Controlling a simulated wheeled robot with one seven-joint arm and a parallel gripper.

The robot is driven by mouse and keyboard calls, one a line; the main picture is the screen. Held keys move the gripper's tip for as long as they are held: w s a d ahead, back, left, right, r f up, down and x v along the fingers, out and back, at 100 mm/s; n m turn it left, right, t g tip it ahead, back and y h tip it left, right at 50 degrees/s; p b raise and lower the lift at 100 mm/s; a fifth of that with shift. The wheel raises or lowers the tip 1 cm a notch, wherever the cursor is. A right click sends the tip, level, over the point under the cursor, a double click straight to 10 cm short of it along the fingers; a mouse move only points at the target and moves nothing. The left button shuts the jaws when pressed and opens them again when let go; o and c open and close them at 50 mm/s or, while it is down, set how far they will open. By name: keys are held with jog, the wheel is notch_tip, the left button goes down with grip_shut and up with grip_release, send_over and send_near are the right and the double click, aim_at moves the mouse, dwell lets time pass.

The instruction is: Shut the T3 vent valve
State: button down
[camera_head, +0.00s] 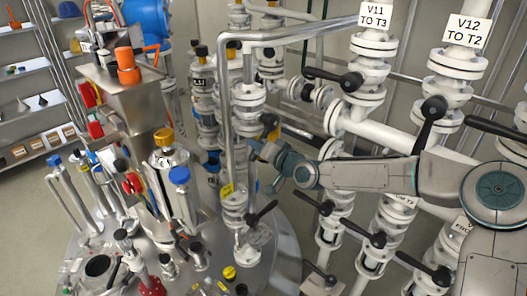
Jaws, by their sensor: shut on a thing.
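My arm reaches in from the right, and my gripper (258,147) is at the middle, close to the grey upright pipe (226,115) above the round steel vessel lid. It is shut on what seems to be a valve handle, mostly hidden by the fingers and pipework. A black and yellow part (272,129) shows just above the gripper. No label reading T3 vent is legible, so I cannot tell for sure which valve is the T3 vent valve. A valve with a black lever (262,213) stands on the lid below the gripper.
White flanged pipes labelled V11 TO T3 (374,16) and V12 TO T2 (467,30), with several black levers, crowd the right side near my arm. A steel hopper (122,88) and blue-capped fittings stand at left. Shelves (30,105) line the far left wall.

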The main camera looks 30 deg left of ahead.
jog(key=r+m, duration=0.1)
jog(key=s+r+m, duration=0.1)
jog(key=s+r+m+g, duration=0.1)
jog(key=shift+s+a+r+m, duration=0.1)
jog(key=shift+a+m, duration=0.25)
jog(key=shift+m, duration=0.05)
jog(key=shift+s+r+m+g+b, duration=0.15)
jog(key=shift+r+m+g+b, duration=0.3)
jog(key=shift+r+m, duration=1.15)
jog(key=shift+m, duration=0.1)
jog(key=c, duration=1.3)
grip_release()
jog(key=shift+f, duration=0.1)
jog(key=shift+d, duration=0.15)
